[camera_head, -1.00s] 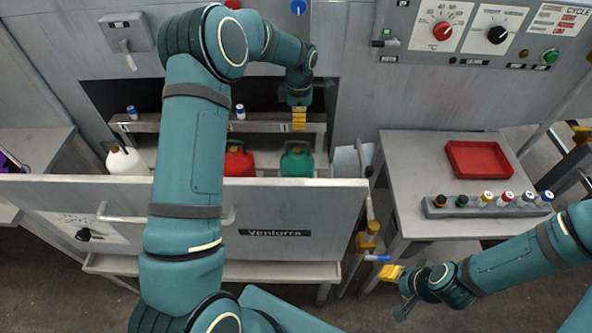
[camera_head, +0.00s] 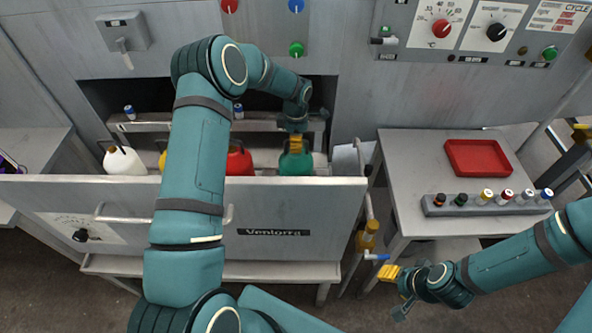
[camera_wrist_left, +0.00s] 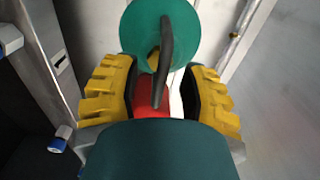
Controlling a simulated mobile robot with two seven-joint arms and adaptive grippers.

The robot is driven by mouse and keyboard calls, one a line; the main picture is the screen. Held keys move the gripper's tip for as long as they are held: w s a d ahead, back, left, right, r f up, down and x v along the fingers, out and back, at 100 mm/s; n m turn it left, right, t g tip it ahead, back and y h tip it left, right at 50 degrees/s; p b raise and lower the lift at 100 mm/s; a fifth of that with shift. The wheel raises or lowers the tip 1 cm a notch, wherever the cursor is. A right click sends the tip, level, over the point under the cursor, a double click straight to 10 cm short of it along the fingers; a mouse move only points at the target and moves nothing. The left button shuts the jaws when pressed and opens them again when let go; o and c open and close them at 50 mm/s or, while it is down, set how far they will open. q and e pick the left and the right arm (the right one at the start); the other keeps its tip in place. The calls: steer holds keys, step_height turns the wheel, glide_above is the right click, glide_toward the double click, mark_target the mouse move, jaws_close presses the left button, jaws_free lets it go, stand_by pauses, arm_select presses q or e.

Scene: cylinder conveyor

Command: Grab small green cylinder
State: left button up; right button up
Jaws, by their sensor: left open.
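A green jug (camera_head: 296,164) with a dark handle stands in the open drawer. It also shows in the left wrist view (camera_wrist_left: 135,25). My left gripper (camera_head: 297,143) is right above it, pointing down. In the left wrist view the open yellow fingers (camera_wrist_left: 158,75) stand on either side of the handle, with gaps. A small green-capped cylinder (camera_head: 461,200) stands in the grey rack (camera_head: 432,208) on the right table, away from the left gripper. My right gripper (camera_head: 388,273) is low, left of that table's front; its opening is unclear.
The drawer (camera_head: 300,192) also holds a red jug (camera_head: 239,162), a white jug (camera_head: 124,161) and a mostly hidden yellow one (camera_head: 163,160). A shelf (camera_head: 262,126) with small blue-capped vials is behind. A red tray (camera_head: 478,158) lies on the right table (camera_head: 415,160).

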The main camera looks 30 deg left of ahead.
arm_select(q)
jaws_close()
steer(key=shift+w+r, duration=0.1)
steer(key=shift+r, duration=0.05)
steer(key=shift+r, duration=0.1)
